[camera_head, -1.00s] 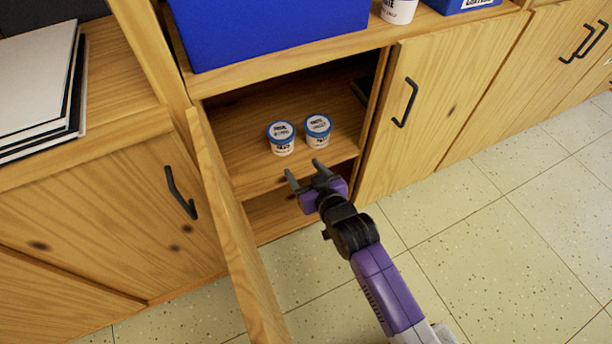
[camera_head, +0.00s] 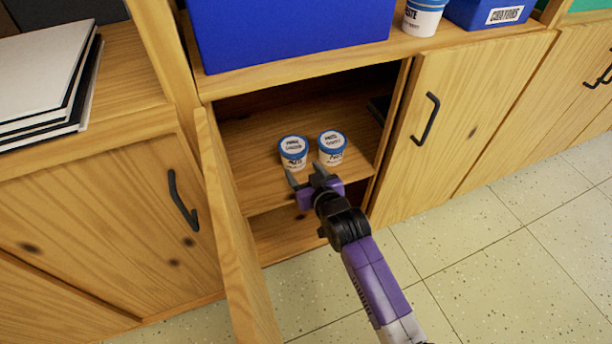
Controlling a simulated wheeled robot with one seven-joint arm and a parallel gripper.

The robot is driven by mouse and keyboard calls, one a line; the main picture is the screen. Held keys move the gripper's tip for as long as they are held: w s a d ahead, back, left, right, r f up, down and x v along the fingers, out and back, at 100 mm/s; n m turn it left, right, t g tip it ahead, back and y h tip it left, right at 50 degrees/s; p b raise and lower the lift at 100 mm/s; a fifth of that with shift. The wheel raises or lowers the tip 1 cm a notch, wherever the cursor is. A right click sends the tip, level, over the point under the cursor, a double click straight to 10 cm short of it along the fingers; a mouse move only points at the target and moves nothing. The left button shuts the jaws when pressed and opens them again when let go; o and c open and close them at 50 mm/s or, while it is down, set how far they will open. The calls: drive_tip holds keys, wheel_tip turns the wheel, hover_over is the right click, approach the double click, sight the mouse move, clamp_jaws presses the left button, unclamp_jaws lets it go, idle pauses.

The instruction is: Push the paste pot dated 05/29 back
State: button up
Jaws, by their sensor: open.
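Two small white paste pots with blue-rimmed lids stand upright side by side on the shelf inside the open cabinet: a left pot (camera_head: 293,152) and a right pot (camera_head: 331,148). Their labels are too small for me to read a date, so I cannot tell which is 05/29. My gripper (camera_head: 302,171) is open and empty at the shelf's front, its fingers pointing in toward the pots. Its left fingertip is just in front of the left pot and its right fingertip is near the gap between the pots. I cannot tell whether either finger touches a pot.
The open cabinet door (camera_head: 235,230) stands to the left of my arm. A closed door (camera_head: 460,120) is on the right. A blue bin (camera_head: 290,35) and a larger paste container (camera_head: 422,18) stand on the countertop above. The shelf behind the pots looks clear.

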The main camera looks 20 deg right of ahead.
drive_tip(key=shift+w, duration=0.15)
drive_tip(key=shift+w+b, duration=2.65)
drive_tip(key=shift+w, duration=2.45)
drive_tip(key=shift+w+b, duration=3.75)
drive_tip(key=shift+w, duration=0.95)
drive_tip(key=shift+w+b, duration=0.8)
drive_tip(key=shift+w, duration=1.1)
drive_tip(key=shift+s+r+p, duration=0.1)
drive_tip(key=shift+s+p, duration=0.55)
drive_tip(key=shift+p, duration=0.35)
drive_tip(key=shift+s+p, duration=0.9)
drive_tip(key=shift+p, duration=0.2)
